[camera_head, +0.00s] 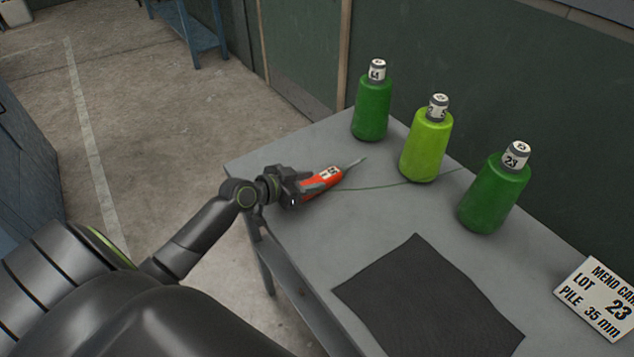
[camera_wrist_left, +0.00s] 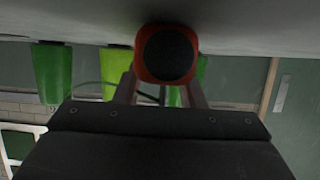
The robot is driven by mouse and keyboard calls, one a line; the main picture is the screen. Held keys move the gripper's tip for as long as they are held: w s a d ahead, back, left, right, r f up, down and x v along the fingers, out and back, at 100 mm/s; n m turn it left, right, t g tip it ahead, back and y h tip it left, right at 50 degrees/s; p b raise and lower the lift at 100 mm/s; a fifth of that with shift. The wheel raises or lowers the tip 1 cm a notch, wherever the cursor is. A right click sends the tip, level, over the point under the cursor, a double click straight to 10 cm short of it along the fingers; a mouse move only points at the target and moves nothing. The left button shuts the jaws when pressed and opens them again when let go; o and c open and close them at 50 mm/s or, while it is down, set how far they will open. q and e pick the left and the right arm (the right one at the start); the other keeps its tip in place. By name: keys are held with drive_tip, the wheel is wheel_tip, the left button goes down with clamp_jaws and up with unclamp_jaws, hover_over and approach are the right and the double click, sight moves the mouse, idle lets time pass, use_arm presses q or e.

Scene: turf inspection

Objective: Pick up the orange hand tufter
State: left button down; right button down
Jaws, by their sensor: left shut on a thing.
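The orange hand tufter (camera_head: 321,181) has a white label and a thin metal needle that points to the upper right. It is at the left end of the grey table in the head view. My left gripper (camera_head: 297,186) is shut on its rear end. In the left wrist view the tufter's round dark end with an orange rim (camera_wrist_left: 167,54) shows between the two fingers (camera_wrist_left: 160,88). I cannot tell whether the tufter touches the tabletop. A thin green yarn runs from near the tufter toward the bottles. My right gripper is not in view.
Three green bottle-shaped cones with numbered caps stand along the table's back: a dark one (camera_head: 372,108), a lime one (camera_head: 427,147) and another dark one (camera_head: 494,196). A dark mat (camera_head: 428,300) lies in front. A white card (camera_head: 598,298) reads lot 23, pile 35 mm.

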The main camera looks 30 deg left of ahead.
use_arm(q)
drive_tip(key=shift+r, duration=0.1)
wheel_tip(320, 180, up, 9)
drive_tip(key=shift+f, duration=0.2)
drive_tip(key=f+b, duration=0.3)
drive_tip(key=f, duration=0.2)
drive_tip(key=f+b, duration=0.2)
drive_tip(key=f, duration=0.1)
drive_tip(key=shift+s+a+f+b, duration=0.2)
drive_tip(key=shift+s+f+b, duration=0.05)
drive_tip(key=shift+b, duration=0.1)
idle(0.3)
drive_tip(key=shift+f, duration=0.2)
drive_tip(key=c, duration=0.9)
unclamp_jaws()
